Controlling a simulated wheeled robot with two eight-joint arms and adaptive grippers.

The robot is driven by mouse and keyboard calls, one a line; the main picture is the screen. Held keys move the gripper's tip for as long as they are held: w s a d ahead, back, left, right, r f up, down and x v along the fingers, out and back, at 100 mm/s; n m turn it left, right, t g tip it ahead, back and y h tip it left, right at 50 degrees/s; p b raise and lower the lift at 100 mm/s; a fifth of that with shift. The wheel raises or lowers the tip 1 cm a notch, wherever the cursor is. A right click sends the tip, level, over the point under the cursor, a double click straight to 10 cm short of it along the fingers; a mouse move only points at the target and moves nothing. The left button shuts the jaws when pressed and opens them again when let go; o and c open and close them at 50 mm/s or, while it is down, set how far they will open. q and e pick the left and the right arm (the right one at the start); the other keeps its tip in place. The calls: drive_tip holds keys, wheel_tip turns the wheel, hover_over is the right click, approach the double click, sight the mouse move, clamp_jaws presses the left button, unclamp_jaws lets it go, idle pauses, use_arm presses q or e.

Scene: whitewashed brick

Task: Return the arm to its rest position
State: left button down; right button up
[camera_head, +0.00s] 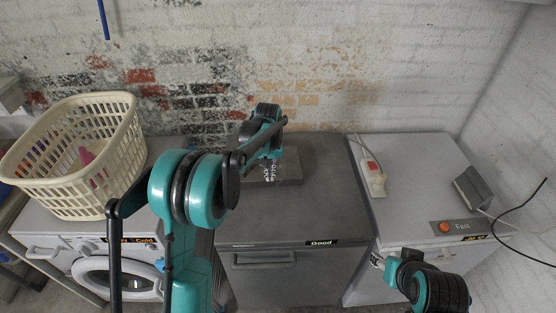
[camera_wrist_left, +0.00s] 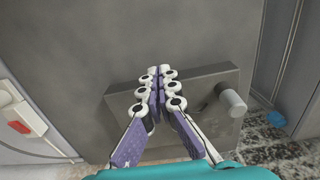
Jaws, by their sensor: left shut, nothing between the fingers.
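My left arm (camera_head: 190,190) rises through the middle of the head view. Its gripper (camera_head: 271,173) hangs over a flat grey box on the middle appliance. In the left wrist view the left gripper (camera_wrist_left: 157,75) has its fingers pressed together with nothing between them. The grey box (camera_wrist_left: 205,88) with a round pale knob (camera_wrist_left: 232,101) lies behind the fingers; whether they touch it I cannot tell. My right gripper (camera_head: 377,260) is low at the right in the head view, in front of the appliances, too small to read its jaws.
A cream laundry basket (camera_head: 75,185) stands on the white washer (camera_head: 50,228) at left. The grey appliance (camera_head: 325,200) has a mostly bare top. The white appliance (camera_head: 405,165) at right holds a red-switched power strip (camera_head: 375,182). A dark cable (camera_head: 515,207) hangs at the right.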

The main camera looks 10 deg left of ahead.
use_arm(q)
drive_tip(key=s+r+m+t+b, duration=0.1)
drive_tip(key=s+r+t, duration=0.1)
drive_tip(key=s+r, duration=0.4)
drive_tip(key=s+r+m+t+b, duration=0.1)
drive_tip(key=s+r+t, duration=0.15)
drive_tip(key=s, duration=0.55)
drive_tip(key=s+f+m+t+b, duration=0.1)
drive_tip(key=s+f+t, duration=0.1)
drive_tip(key=s, duration=1.1)
drive_tip(key=shift+s+d+f+m+t+b, duration=0.2)
drive_tip(key=shift+d+f+m+t+b, duration=0.15)
drive_tip(key=shift+d+f, duration=0.15)
drive_tip(key=shift+f, duration=0.1)
